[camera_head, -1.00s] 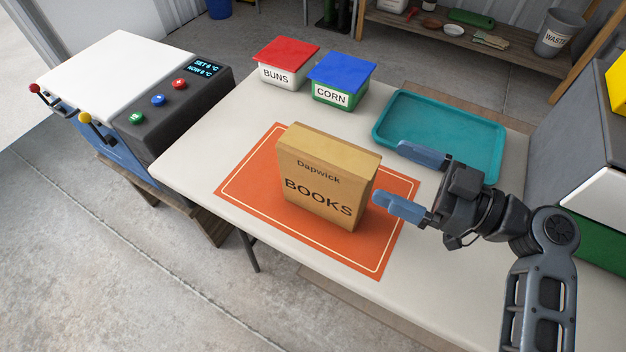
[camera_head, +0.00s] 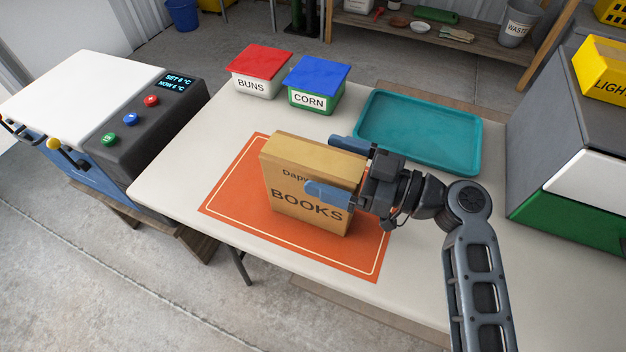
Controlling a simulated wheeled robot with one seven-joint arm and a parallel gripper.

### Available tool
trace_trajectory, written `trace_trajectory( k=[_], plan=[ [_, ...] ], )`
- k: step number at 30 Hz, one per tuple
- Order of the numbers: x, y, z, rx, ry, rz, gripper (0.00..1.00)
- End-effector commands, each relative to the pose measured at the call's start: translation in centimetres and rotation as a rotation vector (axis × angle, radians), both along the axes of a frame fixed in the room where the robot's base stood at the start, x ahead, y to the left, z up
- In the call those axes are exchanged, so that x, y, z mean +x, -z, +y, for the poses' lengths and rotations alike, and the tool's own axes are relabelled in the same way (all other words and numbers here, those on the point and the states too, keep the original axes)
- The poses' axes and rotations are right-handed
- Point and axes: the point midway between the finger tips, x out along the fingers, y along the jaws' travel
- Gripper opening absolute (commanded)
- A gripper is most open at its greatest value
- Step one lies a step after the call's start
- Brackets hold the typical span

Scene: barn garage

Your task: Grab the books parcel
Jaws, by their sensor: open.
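The books parcel (camera_head: 290,208) is a tan box marked "Dapwick BOOKS". It stands upright on the orange mat (camera_head: 232,196) with its label facing me. My gripper (camera_head: 328,167) is open at the parcel's right end. One blue finger is in front of the labelled face and covers part of the name "Dapwick". The other finger is at the far side, near the top back edge. The parcel's right part is between the fingers. I cannot tell whether either finger touches it.
A teal tray (camera_head: 476,150) lies behind my gripper. The red-lidded BUNS box (camera_head: 256,86) and blue-lidded CORN box (camera_head: 312,100) stand at the table's back. A control box with buttons (camera_head: 150,118) is at left. A grey and green cabinet (camera_head: 545,130) and yellow box (camera_head: 600,72) are at right.

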Motion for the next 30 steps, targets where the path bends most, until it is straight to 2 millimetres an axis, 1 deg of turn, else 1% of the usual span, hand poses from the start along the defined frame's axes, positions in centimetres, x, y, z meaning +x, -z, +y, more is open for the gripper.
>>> trace_trajectory(
  k=[3,9,10,30],
  plan=[
    [0.24,0.02,0.57,0.000,0.001,0.000,1.00],
    [0.25,0.09,0.59,0.000,0.002,0.000,1.00],
    [0.25,0.09,0.59,0.000,0.002,0.000,0.98],
    [0.22,0.08,0.56,0.000,0.002,0.000,0.34]
  ],
)
